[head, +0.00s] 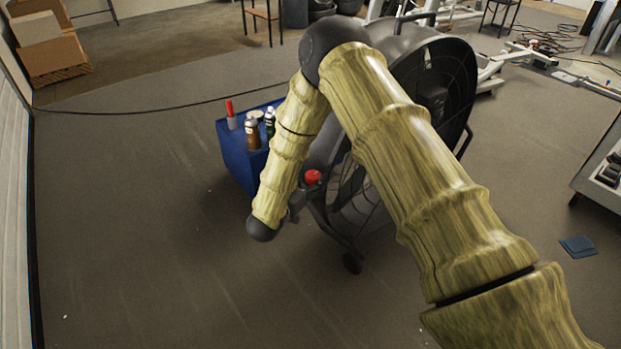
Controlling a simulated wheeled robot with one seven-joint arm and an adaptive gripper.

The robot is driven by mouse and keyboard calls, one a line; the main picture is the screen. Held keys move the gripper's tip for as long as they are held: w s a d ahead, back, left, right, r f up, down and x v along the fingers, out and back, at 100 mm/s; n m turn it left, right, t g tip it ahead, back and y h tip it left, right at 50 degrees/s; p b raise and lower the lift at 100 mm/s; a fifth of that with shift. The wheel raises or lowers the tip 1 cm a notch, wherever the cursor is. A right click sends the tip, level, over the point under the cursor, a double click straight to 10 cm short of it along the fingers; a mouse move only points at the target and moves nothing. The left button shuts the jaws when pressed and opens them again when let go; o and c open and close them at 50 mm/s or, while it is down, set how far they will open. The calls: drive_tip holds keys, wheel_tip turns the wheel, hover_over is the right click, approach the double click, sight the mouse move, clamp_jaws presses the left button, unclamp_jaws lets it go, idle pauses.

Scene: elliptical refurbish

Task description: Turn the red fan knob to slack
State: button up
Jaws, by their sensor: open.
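The red fan knob (313,177) shows on the near left side of a large black drum fan (455,85), just right of my forearm. My arm reaches in from the lower right, bends at a dark elbow and comes down in front of the fan. My gripper (296,207) is a small dark shape beside the wrist, just below and left of the knob. It is open, with nothing visible in it. Its fingers are small and blend with the dark fan frame, so I cannot tell whether they touch the knob. My arm hides part of the fan.
A blue box (234,158) with several bottles on top stands left of my forearm. A black cable (150,106) crosses the floor behind. Cardboard boxes (50,50) are at the back left. A blue flat item (578,247) lies at right. The floor at front left is clear.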

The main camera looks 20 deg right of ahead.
drive_tip(key=shift+w, duration=0.1)
drive_tip(key=c, duration=1)
drive_tip(key=shift+d+r+n+t+y+p, duration=0.1)
drive_tip(key=shift+r+n+t+y+p, duration=0.05)
drive_tip(key=shift+n+t+y+p, duration=0.6)
drive_tip(key=shift+s+d+n+t+y+p, duration=0.1)
drive_tip(key=shift+n+t+y+p, duration=0.15)
drive_tip(key=shift+n+t+y, duration=0.7)
drive_tip(key=shift+s+d+n+t+y+p, duration=0.1)
drive_tip(key=shift+n+t+y+p, duration=0.15)
drive_tip(key=shift+n+t+y, duration=0.6)
drive_tip(key=shift+f+m+g+y, duration=0.2)
drive_tip(key=shift+m+g+y, duration=0.05)
drive_tip(key=shift+g, duration=0.1)
drive_tip(key=o, duration=1)
drive_tip(key=shift+m+h, duration=0.3)
drive_tip(key=shift+h, duration=0.1)
